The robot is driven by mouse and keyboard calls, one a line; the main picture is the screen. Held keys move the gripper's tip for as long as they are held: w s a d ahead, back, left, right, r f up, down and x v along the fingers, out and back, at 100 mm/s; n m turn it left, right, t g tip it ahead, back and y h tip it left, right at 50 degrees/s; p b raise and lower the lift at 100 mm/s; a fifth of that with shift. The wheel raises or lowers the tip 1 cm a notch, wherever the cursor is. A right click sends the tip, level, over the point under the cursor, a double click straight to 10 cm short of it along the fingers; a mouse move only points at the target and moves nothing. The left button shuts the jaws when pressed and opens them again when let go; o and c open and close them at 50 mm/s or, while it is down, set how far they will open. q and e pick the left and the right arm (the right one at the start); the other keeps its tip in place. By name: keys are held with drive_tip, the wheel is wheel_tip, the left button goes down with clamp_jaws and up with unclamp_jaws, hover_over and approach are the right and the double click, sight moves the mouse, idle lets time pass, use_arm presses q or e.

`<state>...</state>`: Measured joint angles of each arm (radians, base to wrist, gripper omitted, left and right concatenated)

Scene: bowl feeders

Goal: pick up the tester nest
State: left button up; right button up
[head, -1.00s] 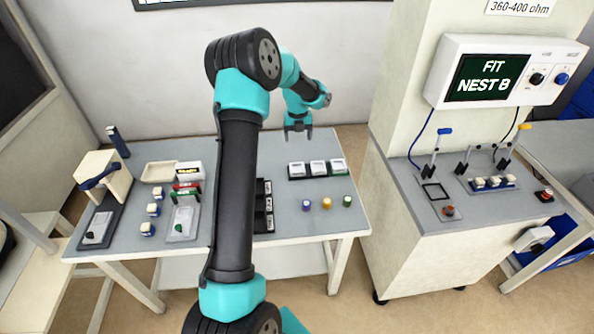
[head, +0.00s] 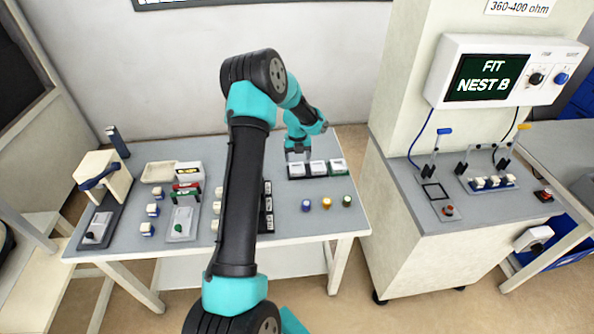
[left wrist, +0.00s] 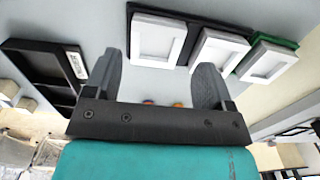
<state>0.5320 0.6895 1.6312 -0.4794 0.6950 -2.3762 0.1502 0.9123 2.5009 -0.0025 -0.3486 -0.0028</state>
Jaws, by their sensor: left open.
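Three white tester nests sit side by side in a dark rack (left wrist: 187,36) at the back right of the table: a left one (head: 296,170), a middle one (head: 318,168) and a right one (head: 337,165) with green at its edge. They also show at the top of the left wrist view, as a left nest (left wrist: 157,40), a middle nest (left wrist: 217,53) and a right nest (left wrist: 268,62). I cannot read any letters on them. My left gripper (head: 298,156) is open and empty at the left nest, apparently above it; contact cannot be told. Its fingers (left wrist: 158,72) have nothing between them.
A monitor (head: 487,78) reads "FIT NEST B". Below it, the right-hand bench (head: 405,180) has levers and a black square frame (head: 435,192). Purple (head: 306,205), orange (head: 326,203) and green (head: 347,201) knobs stand before the rack. My left arm hides part of the table's middle.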

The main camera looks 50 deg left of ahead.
sight(297, 169)
use_arm(q)
drive_tip(key=f, duration=0.4)
drive_tip(key=shift+s+d, duration=0.25)
drive_tip(key=shift+s, duration=0.15)
drive_tip(key=shift+f, duration=0.6)
drive_tip(key=shift+c, duration=0.3)
drive_tip(key=c, duration=0.8)
drive_tip(key=shift+r, duration=0.1)
